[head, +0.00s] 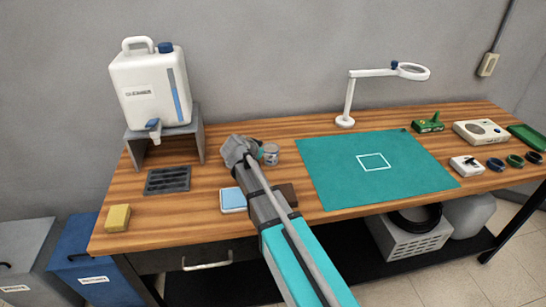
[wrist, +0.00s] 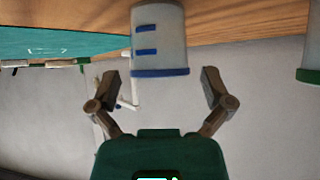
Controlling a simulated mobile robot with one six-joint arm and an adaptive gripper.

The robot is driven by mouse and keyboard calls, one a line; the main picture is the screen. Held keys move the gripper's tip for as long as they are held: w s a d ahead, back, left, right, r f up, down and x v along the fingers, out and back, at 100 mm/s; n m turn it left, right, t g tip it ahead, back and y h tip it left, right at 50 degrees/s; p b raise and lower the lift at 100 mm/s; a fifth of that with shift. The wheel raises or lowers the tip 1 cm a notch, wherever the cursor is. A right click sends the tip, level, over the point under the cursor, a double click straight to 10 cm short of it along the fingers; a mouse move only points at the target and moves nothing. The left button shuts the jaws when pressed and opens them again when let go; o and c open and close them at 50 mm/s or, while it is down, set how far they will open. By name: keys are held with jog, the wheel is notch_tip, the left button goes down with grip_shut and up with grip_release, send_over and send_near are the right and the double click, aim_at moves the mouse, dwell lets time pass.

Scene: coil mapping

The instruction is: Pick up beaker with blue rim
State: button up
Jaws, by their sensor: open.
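The beaker with the blue rim (wrist: 158,45) is pale and whitish, with blue marks on its side. It shows upside down in the wrist view, at top centre. My gripper (wrist: 162,84) is open, its two fingers apart on either side of the line to the beaker's rim. I see no finger touching the beaker. In the head view a small pale beaker (head: 271,155) stands on the table beside my gripper (head: 259,151); its rim colour is too small to tell, and my arm covers part of this area.
A beaker with a green rim (wrist: 310,45) stands at the right edge of the wrist view. A white jug (head: 145,92) on a grey stand, a dark rack (head: 168,181) and a blue-topped box (head: 233,200) are around my arm. The teal mat (head: 340,185) is mostly clear.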

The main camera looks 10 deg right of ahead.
aim_at(275, 148)
jog(key=shift+b+x, duration=1.45)
jog(key=shift+x, duration=1.15)
jog(key=shift+d+r, duration=0.1)
jog(key=shift+r, duration=0.05)
jog(key=c, duration=0.8)
jog(key=shift+o, duration=0.2)
jog(key=shift+r, duration=0.1)
notch_tip(275, 148, up, 3)
jog(key=p, duration=0.3)
jog(key=s+a+r+p, duration=0.5)
jog(key=s+r+p, duration=0.4)
jog(key=s, duration=0.4)
jog(key=shift+r+p, duration=0.4)
jog(key=shift+p, duration=0.15)
